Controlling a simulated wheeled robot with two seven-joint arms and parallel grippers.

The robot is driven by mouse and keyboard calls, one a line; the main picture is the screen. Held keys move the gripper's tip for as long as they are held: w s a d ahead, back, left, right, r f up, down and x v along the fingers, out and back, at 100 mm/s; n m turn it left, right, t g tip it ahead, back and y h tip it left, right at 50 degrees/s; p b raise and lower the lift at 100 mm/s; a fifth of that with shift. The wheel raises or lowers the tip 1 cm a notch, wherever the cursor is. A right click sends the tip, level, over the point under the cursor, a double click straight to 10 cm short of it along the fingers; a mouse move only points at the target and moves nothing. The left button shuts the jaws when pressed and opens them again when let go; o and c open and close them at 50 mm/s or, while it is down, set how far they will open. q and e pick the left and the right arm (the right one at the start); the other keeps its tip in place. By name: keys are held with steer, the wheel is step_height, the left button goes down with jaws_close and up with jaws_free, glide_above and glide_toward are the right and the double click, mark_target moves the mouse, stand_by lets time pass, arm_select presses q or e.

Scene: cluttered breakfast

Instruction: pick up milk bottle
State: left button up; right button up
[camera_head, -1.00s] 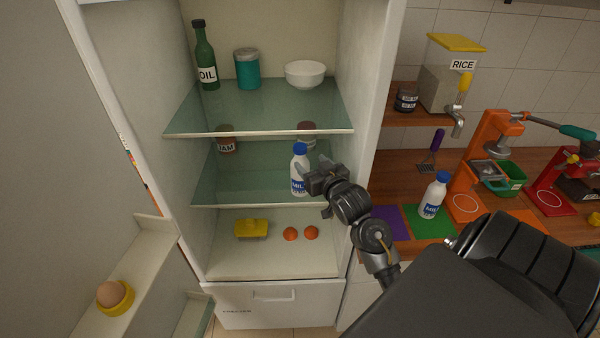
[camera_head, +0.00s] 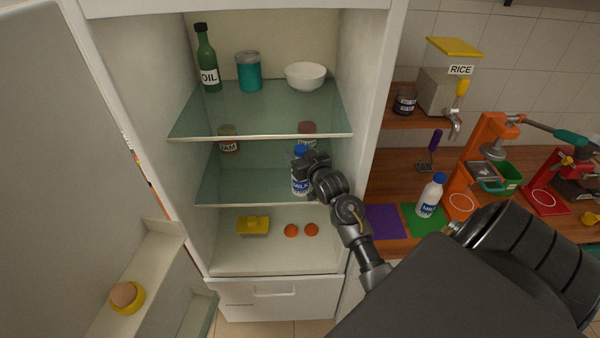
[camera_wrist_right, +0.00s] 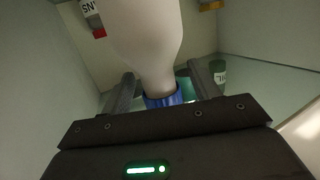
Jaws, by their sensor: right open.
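The milk bottle (camera_head: 299,185), white with a blue cap and a blue label, stands on the fridge's middle shelf near its front edge. In the right wrist view the milk bottle (camera_wrist_right: 145,35) appears upside down, its blue cap low between the fingers. My right gripper (camera_head: 306,162) is at the bottle's upper right side and hides part of it. In the wrist view its two open fingers (camera_wrist_right: 163,88) lie on either side of the neck and cap, with gaps visible. A second milk bottle (camera_head: 431,196) stands on the counter at right. My left gripper is not in view.
The glass top shelf (camera_head: 255,118) lies just above the gripper. A jam jar (camera_head: 229,141) and another jar (camera_head: 307,128) stand further back on the middle shelf. The fridge's right wall (camera_head: 362,110) is close to my arm.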

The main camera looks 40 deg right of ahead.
mark_target(301, 148)
steer(key=shift+s, duration=0.1)
steer(key=shift+c, duration=0.7)
jaws_close()
steer(key=shift+r, duration=0.3)
steer(key=shift+r+b, duration=1.05)
steer(key=shift+r, duration=0.45)
steer(key=f+b+v, duration=0.2)
steer(key=b+v, duration=0.1)
steer(key=v, duration=1.4)
steer(key=shift+s+f+b, duration=0.3)
steer(key=shift+s+b, duration=0.1)
steer(key=shift+s, duration=0.2)
